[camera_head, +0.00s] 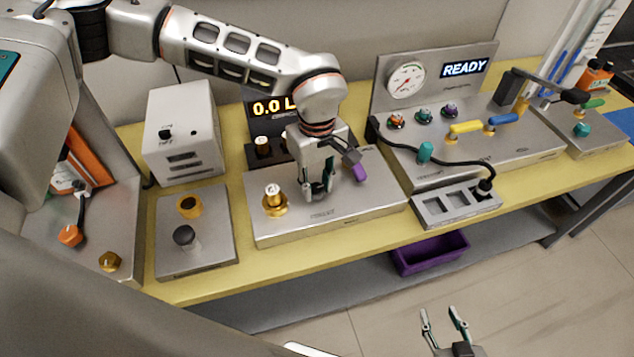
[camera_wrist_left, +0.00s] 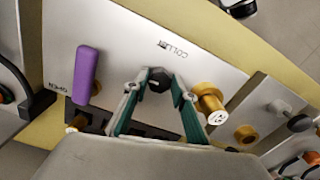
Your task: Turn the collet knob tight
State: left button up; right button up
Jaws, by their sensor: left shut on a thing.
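The collet knob (camera_wrist_left: 158,80) is a small dark knob on a grey metal panel (camera_wrist_left: 125,30), with the word COLLET printed near it. My left gripper (camera_wrist_left: 157,72) is shut on the knob, its fingertips pressed on both sides. In the head view my left gripper (camera_head: 318,192) points down at the panel block (camera_head: 330,222), and the knob is hidden by the fingers. My right gripper (camera_head: 444,312) is at the bottom of the head view, away from the bench, its fingers apart and empty.
A purple lever handle (camera_wrist_left: 85,72) and a brass fitting (camera_wrist_left: 212,100) flank my left gripper; they also show in the head view as the purple handle (camera_head: 359,172) and brass fitting (camera_head: 274,203). A READY display panel (camera_head: 430,80) stands right. A purple bin (camera_head: 430,255) is below.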

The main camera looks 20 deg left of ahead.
aim_at(317, 188)
pick_arm(q)
jog(key=shift+w+r+m, duration=0.1)
jog(key=shift+r+m, duration=0.05)
jog(key=shift+m, duration=0.15)
jog(key=o, duration=1.1)
notch_tip(317, 188, up, 12)
jog(key=shift+f, duration=0.1)
dwell(0.5)
